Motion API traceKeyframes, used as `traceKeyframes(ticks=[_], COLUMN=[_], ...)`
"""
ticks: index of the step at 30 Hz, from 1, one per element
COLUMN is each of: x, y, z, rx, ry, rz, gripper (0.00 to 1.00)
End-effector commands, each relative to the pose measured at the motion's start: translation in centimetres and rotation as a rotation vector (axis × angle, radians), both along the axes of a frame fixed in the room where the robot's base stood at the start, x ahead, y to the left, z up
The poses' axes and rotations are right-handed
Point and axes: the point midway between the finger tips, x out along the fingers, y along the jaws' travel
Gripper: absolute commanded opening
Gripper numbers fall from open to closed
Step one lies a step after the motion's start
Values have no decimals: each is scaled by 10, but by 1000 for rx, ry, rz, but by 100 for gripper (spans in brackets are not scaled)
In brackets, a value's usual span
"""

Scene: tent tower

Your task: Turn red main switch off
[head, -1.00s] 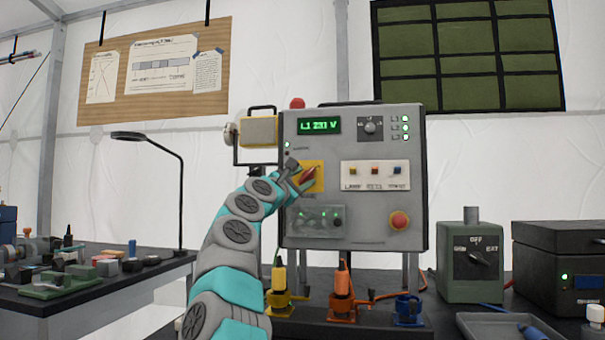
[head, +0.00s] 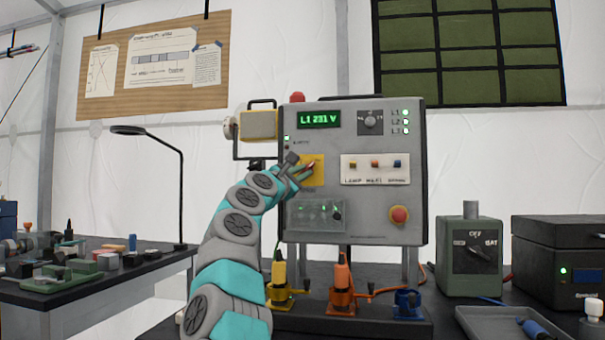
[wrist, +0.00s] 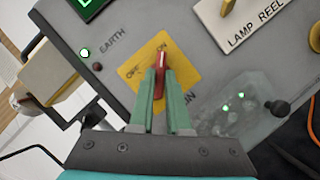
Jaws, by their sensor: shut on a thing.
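The red main switch handle (wrist: 160,63) is on a yellow plate (wrist: 185,68) marked OFF on the grey power panel (head: 365,220). My gripper (wrist: 160,72) is shut on this handle, with one green finger on each side of it in the wrist view. In the head view my gripper (head: 303,168) reaches the yellow plate (head: 317,163) from the lower left and hides most of the handle. The panel display (head: 319,118) reads L1 231 V, and green lamps L1, L2 and L3 are lit.
A clear cover (head: 317,214) lies just below the switch. A red button (head: 399,215) is at the panel's lower right. Coloured connectors, including an orange one (head: 343,290), stand below the panel. A green switch box (head: 471,255) stands to the right.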

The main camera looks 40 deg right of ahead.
Motion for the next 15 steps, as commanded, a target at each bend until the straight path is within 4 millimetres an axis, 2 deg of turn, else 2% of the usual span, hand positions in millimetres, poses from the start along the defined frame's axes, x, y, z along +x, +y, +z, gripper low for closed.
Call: traceKeyframes(ticks=[15], x=[-1], y=[-1], z=[-2], rx=[-57], ry=[66], rz=[3], gripper=[0])
